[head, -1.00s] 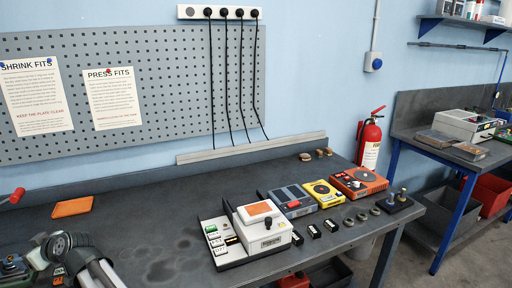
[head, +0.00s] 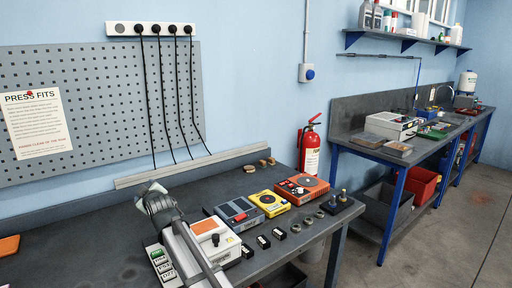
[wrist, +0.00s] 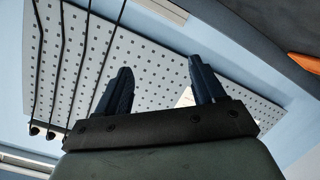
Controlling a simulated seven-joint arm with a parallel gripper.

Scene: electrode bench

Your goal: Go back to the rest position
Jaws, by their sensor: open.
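My gripper (head: 150,190) is raised above the bench in the head view, and my arm crosses in front of the white device (head: 208,240). In the wrist view my gripper (wrist: 160,82) shows two dark blue fingers spread apart with nothing between them. Behind them are the pegboard (wrist: 150,65) and its black cables (wrist: 78,60), seen upside down. Part of the white device and its tray is hidden by my arm.
On the dark bench (head: 100,240) stand a grey-blue unit (head: 240,213), a yellow unit (head: 269,203) and an orange-red unit (head: 303,188). Several small black blocks and rings lie before them. A fire extinguisher (head: 309,155) stands beyond the bench, near a second bench (head: 350,130).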

